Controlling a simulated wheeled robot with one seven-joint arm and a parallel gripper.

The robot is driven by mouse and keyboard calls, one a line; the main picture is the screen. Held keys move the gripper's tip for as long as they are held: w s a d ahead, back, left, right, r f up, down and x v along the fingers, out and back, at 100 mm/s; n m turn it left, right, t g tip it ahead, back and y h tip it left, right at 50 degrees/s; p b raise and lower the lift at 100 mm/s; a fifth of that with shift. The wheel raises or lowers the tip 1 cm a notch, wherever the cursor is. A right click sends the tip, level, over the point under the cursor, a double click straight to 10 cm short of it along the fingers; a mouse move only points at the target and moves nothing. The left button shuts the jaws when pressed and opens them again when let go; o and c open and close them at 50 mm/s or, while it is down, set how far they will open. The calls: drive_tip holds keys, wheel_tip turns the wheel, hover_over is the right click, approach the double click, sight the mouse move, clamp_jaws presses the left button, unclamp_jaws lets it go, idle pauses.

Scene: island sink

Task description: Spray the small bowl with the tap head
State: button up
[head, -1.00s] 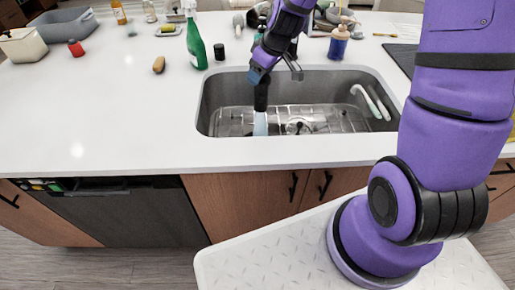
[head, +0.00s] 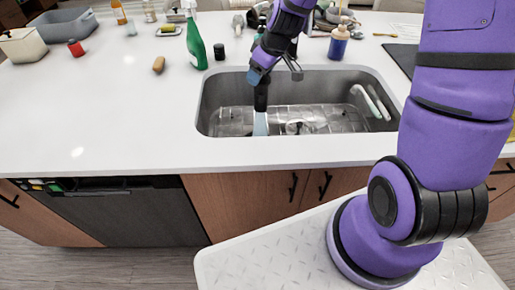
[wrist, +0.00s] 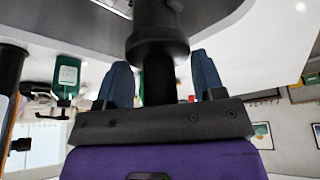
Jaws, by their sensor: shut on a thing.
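My gripper (head: 261,79) is over the left part of the sink, its fingers closed around the black tap head (head: 260,99). In the wrist view the two blue fingers of my gripper (wrist: 157,88) sit on either side of the tap's dark stem (wrist: 157,58). The tap head points down, and a pale blue stream of water (head: 260,124) comes from it into the sink (head: 225,92). A small round shape (head: 297,127) lies low in the basin right of the stream; I cannot tell whether it is the small bowl or the drain.
A metal rack (head: 325,118) covers the basin floor. White handles (head: 372,102) lean at the right wall. The left counter (head: 90,105) is mostly clear.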

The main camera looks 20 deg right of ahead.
idle(0.4)
drive_tip(key=shift+w+a, duration=0.2)
drive_tip(key=shift+a, duration=0.3)
drive_tip(key=shift+r, duration=0.1)
drive_tip(key=shift+r, duration=2.4)
